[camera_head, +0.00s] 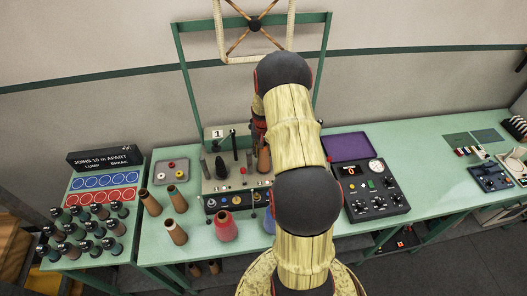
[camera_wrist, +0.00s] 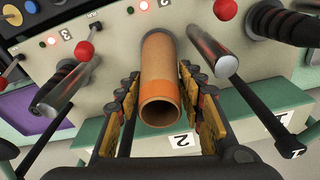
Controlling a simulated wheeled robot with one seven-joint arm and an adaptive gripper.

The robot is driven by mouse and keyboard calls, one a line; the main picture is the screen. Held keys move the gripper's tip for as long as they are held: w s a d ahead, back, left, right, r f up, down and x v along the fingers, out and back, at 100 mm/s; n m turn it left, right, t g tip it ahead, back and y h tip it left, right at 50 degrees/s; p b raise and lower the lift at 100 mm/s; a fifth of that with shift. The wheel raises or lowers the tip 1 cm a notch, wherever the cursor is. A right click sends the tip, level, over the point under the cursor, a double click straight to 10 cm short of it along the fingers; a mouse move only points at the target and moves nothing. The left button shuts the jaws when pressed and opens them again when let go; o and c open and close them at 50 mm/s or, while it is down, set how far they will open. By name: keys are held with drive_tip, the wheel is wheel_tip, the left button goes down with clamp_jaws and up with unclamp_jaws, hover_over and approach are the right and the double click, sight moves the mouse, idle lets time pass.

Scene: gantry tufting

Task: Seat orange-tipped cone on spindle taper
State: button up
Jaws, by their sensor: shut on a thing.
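In the wrist view, a tan cone tube (camera_wrist: 160,65) with an orange band (camera_wrist: 160,88) near its open end lies between the two fingers of my gripper (camera_wrist: 158,105). The fingers are shut on its sides. Its open end faces the camera; its other end is against or over the pale machine panel (camera_wrist: 120,60), and I cannot tell whether it touches a spindle. A brown cone (camera_head: 264,160) shows beside my arm in the head view. There my arm hides most of the gripper. A black tapered spindle (camera_head: 220,168) stands bare on the machine's left; it also seems to show in the wrist view (camera_wrist: 285,22).
Red-knobbed levers (camera_wrist: 225,10) flank the held cone closely. Brown cones (camera_head: 151,203) and a red yarn cone (camera_head: 226,227) stand on the green bench in front. A black gauge box (camera_head: 374,190) is at right. A rack of dark bobbins (camera_head: 92,228) is at left.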

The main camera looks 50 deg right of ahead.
drive_tip(key=shift+s+a+f+b, duration=0.1)
drive_tip(key=shift+f+b, duration=0.2)
drive_tip(key=shift+b, duration=0.05)
idle(0.5)
drive_tip(key=o, duration=1.1)
drive_tip(key=shift+o, duration=0.2)
drive_tip(key=shift+r, duration=0.1)
drive_tip(key=r, duration=0.8)
drive_tip(key=a+r, duration=0.1)
drive_tip(key=r, duration=0.2)
drive_tip(key=shift+s+r, duration=0.35)
drive_tip(key=shift+r, duration=0.05)
